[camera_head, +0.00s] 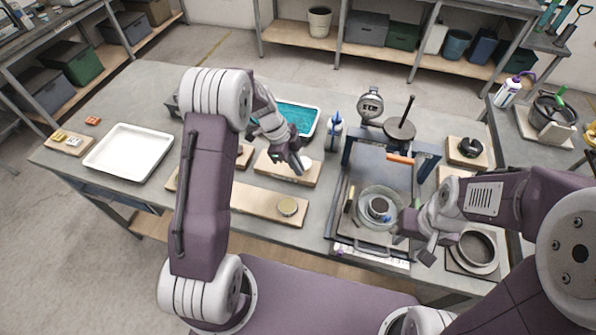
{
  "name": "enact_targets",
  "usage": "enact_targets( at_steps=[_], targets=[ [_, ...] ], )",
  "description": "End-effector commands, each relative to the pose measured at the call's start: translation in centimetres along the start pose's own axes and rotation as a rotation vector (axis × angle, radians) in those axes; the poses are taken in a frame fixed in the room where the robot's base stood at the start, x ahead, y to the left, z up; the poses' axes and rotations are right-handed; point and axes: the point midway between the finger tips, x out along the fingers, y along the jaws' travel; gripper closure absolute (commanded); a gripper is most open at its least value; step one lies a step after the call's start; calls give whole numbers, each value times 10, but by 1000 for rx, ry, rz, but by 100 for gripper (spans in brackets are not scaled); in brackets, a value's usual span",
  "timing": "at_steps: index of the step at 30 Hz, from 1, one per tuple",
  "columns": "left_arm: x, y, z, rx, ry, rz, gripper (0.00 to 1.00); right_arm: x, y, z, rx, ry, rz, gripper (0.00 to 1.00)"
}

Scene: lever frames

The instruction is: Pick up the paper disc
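A small white round piece (304,162), which looks like the paper disc, lies on a wooden board (272,172) near the middle of the table. My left gripper (299,165) is right over it, fingers pointing down, and hides part of it. I cannot tell whether the fingers touch the disc or how far apart they are. My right gripper (414,238) is at the right of a clear round dish (366,197) on the lever frame's base. Its fingers look spread, with nothing seen between them.
The lever frame (346,160) with a dial gauge (370,104) stands right of the board. A blue-capped bottle (334,130) stands beside the frame.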

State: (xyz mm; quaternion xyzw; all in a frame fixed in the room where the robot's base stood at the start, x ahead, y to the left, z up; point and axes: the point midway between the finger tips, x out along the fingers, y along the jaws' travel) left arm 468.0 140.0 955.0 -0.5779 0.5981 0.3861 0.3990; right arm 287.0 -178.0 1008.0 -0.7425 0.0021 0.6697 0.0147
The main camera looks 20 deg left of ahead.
Motion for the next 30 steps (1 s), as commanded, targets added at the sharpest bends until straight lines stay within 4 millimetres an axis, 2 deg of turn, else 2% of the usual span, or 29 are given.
enact_targets(
  at_steps=[2, 12, 16, 19, 24, 30],
  targets=[
    [-14, -1, -7, 4, -2, -5, 100, 6, 0, 1, 0, 0, 0, 64],
    [-25, 20, -98, 7, 0, -2, 100, 20, 0, 2, 0, 0, 0, 64],
    [-30, 25, -122, 5, 0, -1, 100, 22, 0, 2, 0, 0, 0, 64],
    [-32, 28, -132, 2, -1, 0, 100, 22, 0, 2, 0, 0, 0, 64],
    [-33, 28, -137, 2, -1, 0, 100, 22, 0, 2, 0, 0, 0, 64],
    [-28, 16, -136, 6, -1, 4, 100, 22, 0, 2, 0, 0, 0, 64]
  ],
)
